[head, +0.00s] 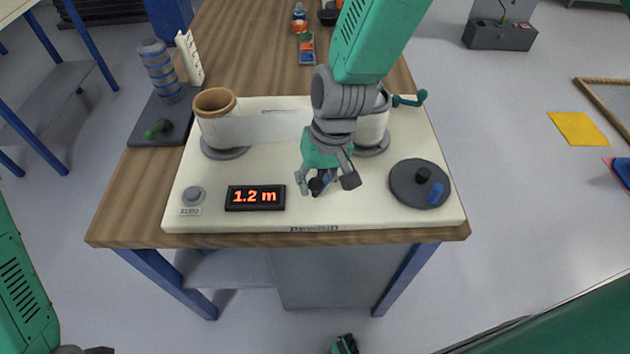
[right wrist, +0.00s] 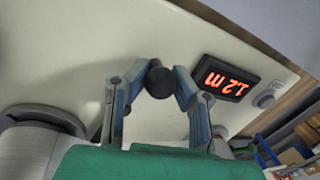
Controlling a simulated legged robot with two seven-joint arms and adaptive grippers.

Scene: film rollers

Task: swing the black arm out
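The black arm shows as a round black knob (head: 316,186) near the front middle of the cream panel (head: 290,215); the rest of it is hidden by my gripper. The knob also shows in the right wrist view (right wrist: 160,79), between the two fingertips. My right gripper (head: 326,182) reaches down over it from above. Its fingers (right wrist: 161,84) lean inward and appear to touch the knob on both sides.
The panel carries a left roller (head: 222,130) with white film (head: 275,126), a right roller (head: 372,132), a display (head: 255,197) reading 1.2 m, a zero button (head: 192,195) and a grey disc (head: 405,190) with black and blue pegs.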

